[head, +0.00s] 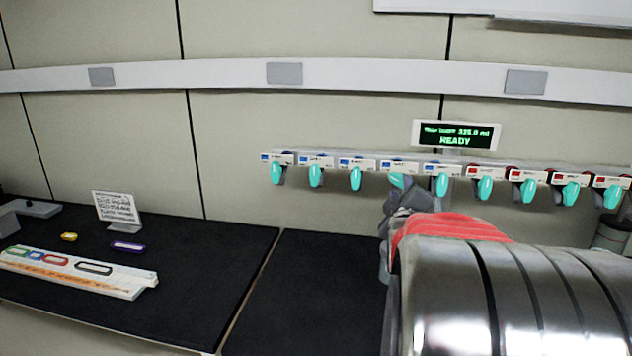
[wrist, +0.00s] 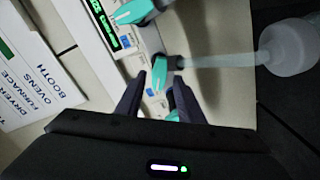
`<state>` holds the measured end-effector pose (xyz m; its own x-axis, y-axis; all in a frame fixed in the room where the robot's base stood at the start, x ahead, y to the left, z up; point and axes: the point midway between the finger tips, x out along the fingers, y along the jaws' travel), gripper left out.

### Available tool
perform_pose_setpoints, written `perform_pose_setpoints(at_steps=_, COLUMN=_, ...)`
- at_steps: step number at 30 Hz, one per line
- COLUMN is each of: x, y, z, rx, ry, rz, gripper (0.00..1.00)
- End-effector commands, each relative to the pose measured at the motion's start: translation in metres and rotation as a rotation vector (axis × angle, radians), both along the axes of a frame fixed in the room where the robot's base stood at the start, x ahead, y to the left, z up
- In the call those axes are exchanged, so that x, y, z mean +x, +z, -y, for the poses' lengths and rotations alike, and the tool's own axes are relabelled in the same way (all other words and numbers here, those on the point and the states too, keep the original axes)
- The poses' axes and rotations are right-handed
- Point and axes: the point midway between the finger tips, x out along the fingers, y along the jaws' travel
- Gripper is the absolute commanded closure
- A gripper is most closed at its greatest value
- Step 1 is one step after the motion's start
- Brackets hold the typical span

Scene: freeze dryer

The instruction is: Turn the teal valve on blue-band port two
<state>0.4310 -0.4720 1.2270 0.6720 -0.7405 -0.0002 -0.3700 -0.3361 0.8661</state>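A row of teal valves hangs along a white manifold rail (head: 330,160). The left ports have blue bands and the right ones red bands; port numbers are too small to read. The second valve from the left (head: 315,176) hangs upright. My gripper (head: 402,197) is farther right, at a blue-side valve (head: 397,180) that it partly hides. In the wrist view, my gripper (wrist: 160,78) is open, its two dark fingers apart. A teal valve (wrist: 160,72) lies at the fingertips, and part of another (wrist: 173,113) shows by the right finger. I cannot tell whether they touch.
A display (head: 456,135) reading READY stands above the rail. A clear flask (wrist: 288,48) hangs near the valves in the wrist view. On the black bench at left are a sign (head: 117,210), a white rack (head: 75,270) and small coloured tags. The bench middle is clear.

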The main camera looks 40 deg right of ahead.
Motion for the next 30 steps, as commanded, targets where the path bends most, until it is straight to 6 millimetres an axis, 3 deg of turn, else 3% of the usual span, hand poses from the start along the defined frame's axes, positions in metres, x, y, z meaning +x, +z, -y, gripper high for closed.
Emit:
perform_pose_setpoints(at_steps=6, x=0.006, y=0.000, z=0.019, rx=0.000, ry=-0.001, rz=0.000, gripper=0.66)
perform_pose_setpoints(at_steps=17, x=0.004, y=0.000, z=0.025, rx=0.000, ry=-0.009, rz=0.000, gripper=0.66)
perform_pose_setpoints(at_steps=30, x=0.001, y=0.000, z=0.027, rx=0.001, ry=-0.013, rz=-0.001, gripper=0.95)
